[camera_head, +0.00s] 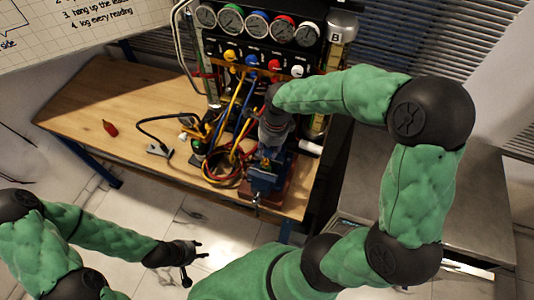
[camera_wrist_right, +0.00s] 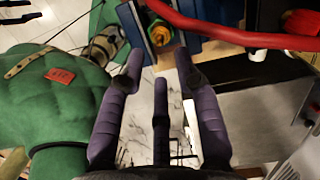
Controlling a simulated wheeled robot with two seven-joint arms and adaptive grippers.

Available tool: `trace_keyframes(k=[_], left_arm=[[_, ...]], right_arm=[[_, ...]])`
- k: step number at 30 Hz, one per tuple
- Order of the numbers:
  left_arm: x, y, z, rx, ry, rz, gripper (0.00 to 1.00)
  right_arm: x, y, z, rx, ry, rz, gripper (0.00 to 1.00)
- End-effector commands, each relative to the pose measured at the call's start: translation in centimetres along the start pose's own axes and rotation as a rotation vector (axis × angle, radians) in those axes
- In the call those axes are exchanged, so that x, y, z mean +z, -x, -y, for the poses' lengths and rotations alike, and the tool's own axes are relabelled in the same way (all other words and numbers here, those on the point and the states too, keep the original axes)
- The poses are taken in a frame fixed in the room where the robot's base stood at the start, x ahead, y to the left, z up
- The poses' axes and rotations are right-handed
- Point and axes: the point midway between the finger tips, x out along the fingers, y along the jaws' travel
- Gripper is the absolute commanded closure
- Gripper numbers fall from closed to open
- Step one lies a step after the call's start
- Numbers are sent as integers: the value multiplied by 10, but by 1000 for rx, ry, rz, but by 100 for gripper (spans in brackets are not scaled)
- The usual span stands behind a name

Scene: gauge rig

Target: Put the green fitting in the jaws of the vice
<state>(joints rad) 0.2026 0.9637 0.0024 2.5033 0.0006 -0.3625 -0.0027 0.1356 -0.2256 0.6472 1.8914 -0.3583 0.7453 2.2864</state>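The blue vice (camera_head: 262,180) stands at the front right of the wooden bench. In the right wrist view its blue jaws (camera_wrist_right: 205,52) are at the top, with a round green fitting (camera_wrist_right: 160,37) with a yellow-orange centre sitting between them. My right gripper (camera_wrist_right: 160,68) is open and empty, its fingertips apart just short of the fitting. My left gripper (camera_head: 194,262) is open and empty, low in front of the bench, away from the vice.
Red, yellow and blue hoses (camera_head: 225,170) lie beside the vice; a red hose (camera_wrist_right: 235,35) crosses near the jaws in the wrist view. The gauge panel (camera_head: 255,45) stands behind. A red object (camera_head: 110,128) lies on the bench's clear left part. A grey cabinet (camera_head: 470,200) stands right.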

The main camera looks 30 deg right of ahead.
Motion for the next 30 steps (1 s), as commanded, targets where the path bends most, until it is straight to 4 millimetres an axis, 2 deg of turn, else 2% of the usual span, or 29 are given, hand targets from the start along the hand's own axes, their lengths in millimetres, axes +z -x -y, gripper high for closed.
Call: trace_keyframes(k=[1, 6, 12, 25, 28, 30], left_arm=[[0, 2, -1, 0, 0, 0, 60], [0, 4, -2, 0, 0, 0, 60], [0, 6, -2, 0, 0, 0, 60], [0, 6, -2, 0, 0, 0, 60], [0, 6, -2, 0, 0, 0, 60], [0, 6, -2, 0, 0, 0, 60]], right_arm=[[0, 13, 1, -5, 0, 2, 67], [1, 43, 1, -3, 0, 2, 67], [0, 64, 0, -1, 1, 0, 67], [0, 68, 0, 1, 2, -1, 67], [2, 62, -1, 8, 30, 3, 67], [7, 50, -2, 18, 86, 12, 67]])
